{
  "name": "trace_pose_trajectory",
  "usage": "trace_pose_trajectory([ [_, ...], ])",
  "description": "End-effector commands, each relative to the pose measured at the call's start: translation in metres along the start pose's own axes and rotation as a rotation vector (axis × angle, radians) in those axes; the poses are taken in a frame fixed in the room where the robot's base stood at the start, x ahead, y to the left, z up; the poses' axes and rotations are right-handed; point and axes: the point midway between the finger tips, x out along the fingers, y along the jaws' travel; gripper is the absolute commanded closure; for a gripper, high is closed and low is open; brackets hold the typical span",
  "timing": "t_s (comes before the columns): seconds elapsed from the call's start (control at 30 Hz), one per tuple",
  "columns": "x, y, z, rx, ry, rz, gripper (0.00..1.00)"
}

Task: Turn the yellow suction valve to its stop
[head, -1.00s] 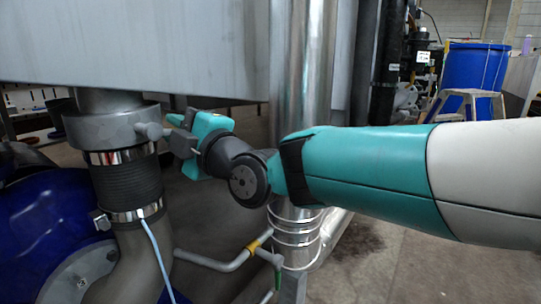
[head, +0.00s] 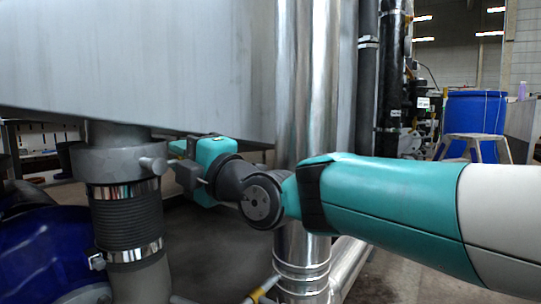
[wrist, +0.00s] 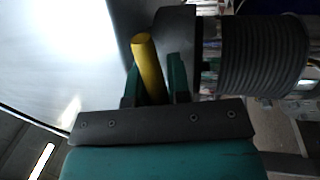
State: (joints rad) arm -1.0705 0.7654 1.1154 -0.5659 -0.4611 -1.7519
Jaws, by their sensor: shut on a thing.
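The yellow valve handle (wrist: 150,70) is a round bar that stands between my gripper's two fingers in the wrist view, its end poking out beyond them. My gripper (wrist: 153,88) is shut on it. In the head view my gripper (head: 178,148) reaches in from the right, beside the grey valve collar (head: 118,163) under the tank. The yellow handle cannot be made out there, hidden at the gripper. A black ribbed hose (head: 127,218) hangs below the collar; it also shows at the right of the wrist view (wrist: 262,55).
The grey tank (head: 190,60) hangs low over my gripper. A shiny vertical pipe (head: 303,90) stands close behind my arm. A blue machine housing (head: 40,250) is at lower left. A blue drum (head: 472,118) and a stool (head: 465,140) stand far right.

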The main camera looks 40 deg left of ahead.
Motion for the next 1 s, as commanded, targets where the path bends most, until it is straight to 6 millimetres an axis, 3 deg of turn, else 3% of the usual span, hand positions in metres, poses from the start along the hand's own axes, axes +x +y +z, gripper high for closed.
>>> trace_pose_trajectory([
  [0.07,0.001,0.002,0.000,-0.008,-0.001,0.005,1.00],
  [0.1,0.001,0.003,0.000,-0.008,-0.001,0.005,0.78],
  [0.2,0.001,0.002,0.000,-0.007,-0.001,0.005,0.57],
  [0.47,-0.001,0.001,0.000,-0.003,-0.001,0.002,0.57],
  [0.63,-0.013,0.002,0.001,-0.003,-0.002,0.001,0.57],
  [0.77,-0.034,0.003,0.001,-0.001,-0.004,0.001,0.57],
  [1.0,-0.088,0.003,0.001,-0.001,-0.005,0.001,0.57],
])
